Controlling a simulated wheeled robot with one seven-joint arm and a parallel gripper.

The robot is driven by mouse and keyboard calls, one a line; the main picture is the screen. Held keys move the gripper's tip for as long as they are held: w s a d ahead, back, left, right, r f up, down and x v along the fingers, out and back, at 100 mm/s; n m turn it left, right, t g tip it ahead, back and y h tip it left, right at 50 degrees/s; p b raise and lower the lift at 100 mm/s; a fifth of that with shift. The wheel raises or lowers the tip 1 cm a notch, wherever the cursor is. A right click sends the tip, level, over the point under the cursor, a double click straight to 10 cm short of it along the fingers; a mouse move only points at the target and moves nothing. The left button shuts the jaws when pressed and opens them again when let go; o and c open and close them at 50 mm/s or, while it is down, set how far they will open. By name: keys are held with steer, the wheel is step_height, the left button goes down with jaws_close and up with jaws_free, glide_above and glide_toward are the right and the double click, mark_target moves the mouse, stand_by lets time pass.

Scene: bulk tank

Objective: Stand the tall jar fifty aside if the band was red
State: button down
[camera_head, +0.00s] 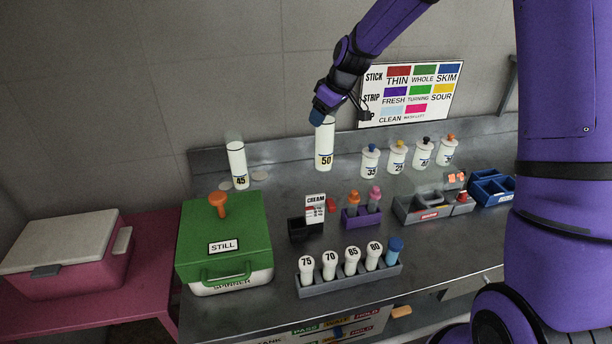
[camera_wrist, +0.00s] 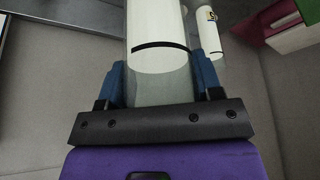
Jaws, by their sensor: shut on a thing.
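The tall jar marked 50 (camera_head: 325,148) is a white cylinder with a clear upper part, upright near the back of the steel bench. My gripper (camera_head: 320,112) is above it with its blue fingers closed on its top. In the wrist view, the fingers of my gripper (camera_wrist: 160,88) press on both sides of the jar (camera_wrist: 158,40), and a black line circles its white fill. Another tall jar, marked 45 (camera_head: 237,165), stands to the left behind the green box. I cannot tell whether jar 50 touches the bench.
A colour chart (camera_head: 410,95) leans at the back wall. Several short jars (camera_head: 397,156) stand right of jar 50. Bare bench lies between the tall jars.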

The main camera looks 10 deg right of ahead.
mark_target(322, 147)
steer(key=shift+w+f, duration=0.15)
steer(key=shift+f, duration=2.45)
steer(key=shift+w+f, duration=0.1)
steer(key=shift+f, duration=2.6)
steer(key=shift+c, duration=1.4)
jaws_free()
